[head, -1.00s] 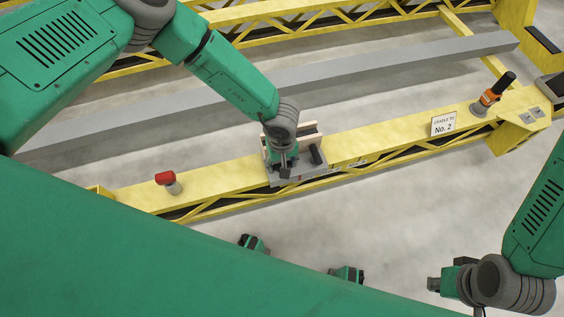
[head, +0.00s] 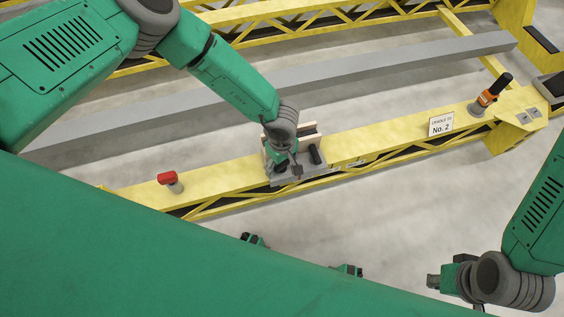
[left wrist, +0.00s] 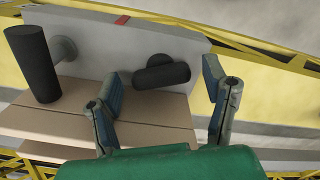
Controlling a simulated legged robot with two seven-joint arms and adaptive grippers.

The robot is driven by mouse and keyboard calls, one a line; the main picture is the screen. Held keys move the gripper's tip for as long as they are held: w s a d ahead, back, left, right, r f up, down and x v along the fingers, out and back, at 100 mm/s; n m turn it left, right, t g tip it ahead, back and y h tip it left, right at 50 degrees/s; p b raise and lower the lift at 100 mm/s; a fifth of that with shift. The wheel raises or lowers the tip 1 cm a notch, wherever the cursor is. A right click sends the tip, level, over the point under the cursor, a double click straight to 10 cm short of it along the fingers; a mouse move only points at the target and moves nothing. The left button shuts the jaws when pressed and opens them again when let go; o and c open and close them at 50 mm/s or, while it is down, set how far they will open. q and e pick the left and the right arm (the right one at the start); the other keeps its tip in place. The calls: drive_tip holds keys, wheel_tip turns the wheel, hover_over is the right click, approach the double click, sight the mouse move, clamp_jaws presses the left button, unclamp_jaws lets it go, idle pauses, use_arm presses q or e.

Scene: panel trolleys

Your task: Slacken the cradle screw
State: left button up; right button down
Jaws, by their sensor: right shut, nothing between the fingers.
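The grey cradle plate (head: 313,171) with pale wooden blocks (left wrist: 60,128) sits on the yellow trolley beam (head: 225,172). My left gripper (head: 289,170) is over the plate. In the left wrist view, my left gripper (left wrist: 162,80) is open, its two fingers apart. A black bar-shaped handle (left wrist: 160,76) on the plate lies in the gap beyond the fingertips, apparently not gripped. A second black cylinder (left wrist: 32,64) stands to its left; a black handle also shows right of the gripper in the head view (head: 315,154). Which one is the cradle screw is unclear. My right gripper (head: 436,282) is shut and empty at lower right.
A red-capped knob (head: 168,179) stands on the beam to the left. A sign reading "No. 2" (head: 440,125) and an orange-and-black handle (head: 491,91) are to the right. A long grey bar (head: 370,66) lies behind. Grey floor is open in front.

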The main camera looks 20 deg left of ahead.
sight(282, 164)
use_arm(q)
wheel_tip(282, 164, up, 12)
idle(0.6)
drive_tip(key=shift+c, duration=0.5)
